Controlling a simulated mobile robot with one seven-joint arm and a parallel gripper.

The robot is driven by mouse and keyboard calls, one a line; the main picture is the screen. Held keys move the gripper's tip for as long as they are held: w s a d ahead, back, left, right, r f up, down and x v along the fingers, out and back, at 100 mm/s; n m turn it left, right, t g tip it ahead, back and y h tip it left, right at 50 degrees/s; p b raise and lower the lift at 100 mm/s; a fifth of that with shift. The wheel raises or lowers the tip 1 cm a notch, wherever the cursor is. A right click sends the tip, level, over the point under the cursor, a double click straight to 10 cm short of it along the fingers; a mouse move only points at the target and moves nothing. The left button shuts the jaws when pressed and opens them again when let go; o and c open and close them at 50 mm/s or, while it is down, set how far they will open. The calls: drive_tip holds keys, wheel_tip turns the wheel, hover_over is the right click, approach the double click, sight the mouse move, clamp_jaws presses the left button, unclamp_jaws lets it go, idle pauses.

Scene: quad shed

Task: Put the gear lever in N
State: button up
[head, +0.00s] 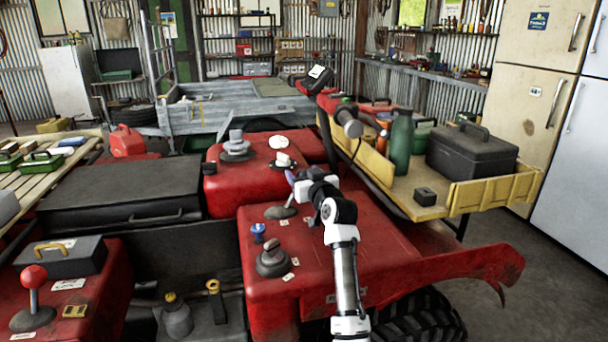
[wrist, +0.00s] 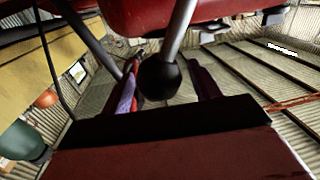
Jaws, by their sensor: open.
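A lever with a black ball knob (wrist: 159,77) on a grey shaft shows in the wrist view; I take it to be the gear lever. In the head view its grey base (head: 280,212) sits on the red bodywork, and my arm hides much of its upper part. My gripper (head: 293,180) is at the top of this lever. In the wrist view my gripper (wrist: 163,66) is open, with one finger on each side of the knob and gaps visible. Small white tags lie near the lever's base; their letters are too small to read.
A red-knobbed lever (head: 34,277) stands at the lower left. A dark knob (head: 272,260) and a blue knob (head: 258,232) are close in front. A stacked grey knob (head: 236,147) stands behind. A yellow tray (head: 452,203) with a green bottle (head: 401,142) and black toolbox (head: 470,152) is at right.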

drive_tip(key=shift+c, duration=0.4)
clamp_jaws()
drive_tip(key=shift+s+a+r+n+b, duration=0.15)
drive_tip(key=shift+a+r+n, duration=0.05)
drive_tip(key=shift+a+n, duration=0.35)
drive_tip(key=shift+s+a+r+n+b, duration=0.2)
drive_tip(key=shift+a+n, duration=0.25)
drive_tip(key=shift+a, duration=0.15)
drive_tip(key=shift+s+a+r+n+b, duration=0.1)
drive_tip(key=shift+a+r+n+b, duration=0.1)
drive_tip(key=shift+a+n, duration=0.35)
drive_tip(key=shift+s+a+r+n+g+h, duration=0.15)
drive_tip(key=shift+s+a+n, duration=0.1)
drive_tip(key=shift+a+n, duration=0.55)
drive_tip(key=shift+s+a+n+g+h, duration=0.2)
drive_tip(key=shift+a+n, duration=0.35)
drive_tip(key=shift+a, duration=0.4)
drive_tip(key=shift+o, duration=0.4)
unclamp_jaws()
drive_tip(key=shift+s+d+r, duration=0.1)
drive_tip(key=shift+s, duration=0.05)
